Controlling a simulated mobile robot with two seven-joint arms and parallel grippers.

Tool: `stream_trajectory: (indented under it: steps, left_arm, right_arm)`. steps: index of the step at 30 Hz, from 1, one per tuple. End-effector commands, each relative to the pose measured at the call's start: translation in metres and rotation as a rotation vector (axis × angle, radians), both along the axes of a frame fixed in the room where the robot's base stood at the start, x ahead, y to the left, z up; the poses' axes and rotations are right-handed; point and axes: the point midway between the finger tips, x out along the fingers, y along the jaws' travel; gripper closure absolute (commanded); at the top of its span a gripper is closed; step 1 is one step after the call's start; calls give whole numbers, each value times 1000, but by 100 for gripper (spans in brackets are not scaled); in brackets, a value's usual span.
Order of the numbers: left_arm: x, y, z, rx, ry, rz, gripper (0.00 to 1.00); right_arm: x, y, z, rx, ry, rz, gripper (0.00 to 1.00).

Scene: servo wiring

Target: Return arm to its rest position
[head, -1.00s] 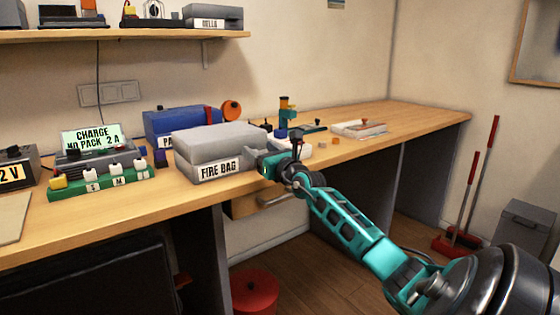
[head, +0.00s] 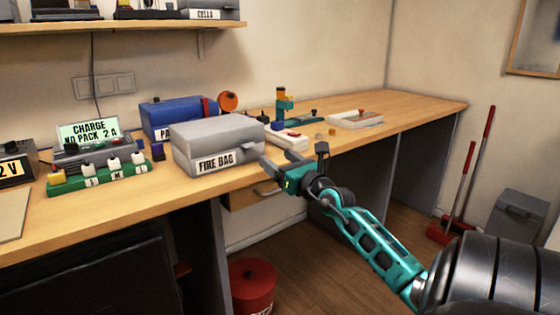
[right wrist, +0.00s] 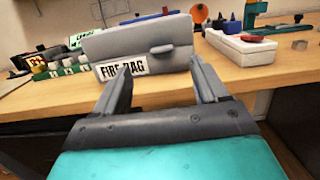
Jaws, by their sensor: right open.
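My right arm comes in from the lower right in the head view, with its teal links bent toward the bench. My right gripper (head: 280,163) is open and empty, in front of the bench edge and just right of the grey fire bag (head: 215,140). In the right wrist view the two fingers (right wrist: 160,82) stand apart with nothing between them. The fire bag (right wrist: 140,47) shows beyond them, with its lid down. My left gripper is not in view.
The wooden bench (head: 405,108) holds a charger (head: 90,145), a green block with several plugs (head: 100,177), a blue case (head: 178,115) and a white tray (head: 356,119). A red bin (head: 252,285) stands on the floor below. A drawer (head: 255,194) is under the bench edge.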

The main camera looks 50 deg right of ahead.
Motion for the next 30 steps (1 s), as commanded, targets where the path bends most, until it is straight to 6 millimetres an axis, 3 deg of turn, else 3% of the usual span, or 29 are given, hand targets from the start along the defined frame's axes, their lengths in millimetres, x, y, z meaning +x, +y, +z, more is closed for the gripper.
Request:
stream_trajectory:
  steps: [12, 17, 23, 30]
  left_arm:
    - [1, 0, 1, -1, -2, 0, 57]
    - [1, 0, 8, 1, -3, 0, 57]
    - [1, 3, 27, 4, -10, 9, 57]
    - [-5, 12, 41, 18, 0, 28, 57]
  right_arm:
    - [0, 0, 0, 3, 0, 1, 28]
    - [1, 19, -12, 126, -13, 49, 28]
    - [-9, 83, -56, 640, -58, 165, 28]
    - [-43, 162, -117, 1409, -89, 145, 28]
